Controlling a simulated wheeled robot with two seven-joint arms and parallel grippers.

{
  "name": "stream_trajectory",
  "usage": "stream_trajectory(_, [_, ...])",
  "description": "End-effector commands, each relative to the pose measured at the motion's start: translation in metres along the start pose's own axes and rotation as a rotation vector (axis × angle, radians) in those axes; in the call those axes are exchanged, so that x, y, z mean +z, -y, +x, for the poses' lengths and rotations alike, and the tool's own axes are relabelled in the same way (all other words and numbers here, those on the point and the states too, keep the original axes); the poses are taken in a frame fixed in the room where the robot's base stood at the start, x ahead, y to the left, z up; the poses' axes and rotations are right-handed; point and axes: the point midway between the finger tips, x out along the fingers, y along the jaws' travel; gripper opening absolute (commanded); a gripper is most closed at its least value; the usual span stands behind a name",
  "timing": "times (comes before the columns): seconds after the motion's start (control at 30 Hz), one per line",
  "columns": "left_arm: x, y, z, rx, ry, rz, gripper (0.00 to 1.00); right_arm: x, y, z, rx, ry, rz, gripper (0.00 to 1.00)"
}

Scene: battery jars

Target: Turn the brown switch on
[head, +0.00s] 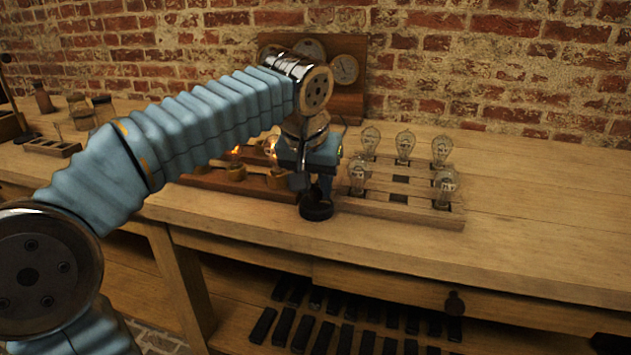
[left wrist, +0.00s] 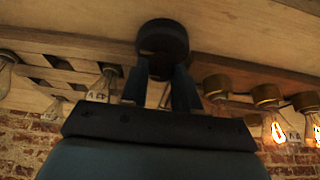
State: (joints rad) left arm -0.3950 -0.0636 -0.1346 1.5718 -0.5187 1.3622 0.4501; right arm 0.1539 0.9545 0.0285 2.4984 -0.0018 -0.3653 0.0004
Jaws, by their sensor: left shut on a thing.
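My left gripper (head: 318,182) points down over the workbench, at the front between two wooden boards. Its fingers are shut on a dark round piece (head: 316,207), which also shows between the fingers in the left wrist view (left wrist: 162,40). The dark piece is at or just above the bench top; I cannot tell which. Brown round fittings (left wrist: 217,86) stand on the left board (head: 218,183), beside the gripper. I cannot tell which part is the brown switch; my gripper and arm hide some of this board. My right gripper does not show.
Lit bulbs (left wrist: 279,132) glow by the left board. A lamp board (head: 400,211) with several unlit bulbs (head: 445,183) stands close right of the gripper. A wooden panel with dials (head: 345,68) is behind. The bench's right side is clear.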

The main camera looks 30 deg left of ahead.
Motion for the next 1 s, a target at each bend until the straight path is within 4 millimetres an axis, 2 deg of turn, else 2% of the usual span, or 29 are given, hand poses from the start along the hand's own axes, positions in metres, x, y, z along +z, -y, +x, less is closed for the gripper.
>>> stream_trajectory(0.03, [0.000,0.000,0.000,0.000,0.001,0.002,0.00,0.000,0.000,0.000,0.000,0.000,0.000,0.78])
stream_trajectory(0.07, [0.000,0.000,0.000,0.000,0.001,0.002,0.32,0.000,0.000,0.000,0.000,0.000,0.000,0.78])
stream_trajectory(0.2, [0.000,0.000,0.000,0.000,0.001,0.001,0.54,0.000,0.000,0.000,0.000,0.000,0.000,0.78])
stream_trajectory(0.23, [0.000,0.000,0.000,0.000,0.001,0.001,0.56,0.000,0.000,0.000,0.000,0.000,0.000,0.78])
stream_trajectory(0.5, [0.000,0.000,-0.001,0.000,0.000,0.000,0.56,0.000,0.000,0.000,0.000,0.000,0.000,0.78])
stream_trajectory(0.63, [-0.001,0.000,-0.013,0.001,-0.003,0.000,0.56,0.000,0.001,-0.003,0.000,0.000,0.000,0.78])
stream_trajectory(0.77, [-0.002,0.000,-0.040,0.002,-0.005,0.000,0.56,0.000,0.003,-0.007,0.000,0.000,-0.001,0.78])
stream_trajectory(1.0, [-0.002,0.000,-0.100,0.001,-0.003,0.000,0.56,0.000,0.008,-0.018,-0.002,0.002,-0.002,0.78])
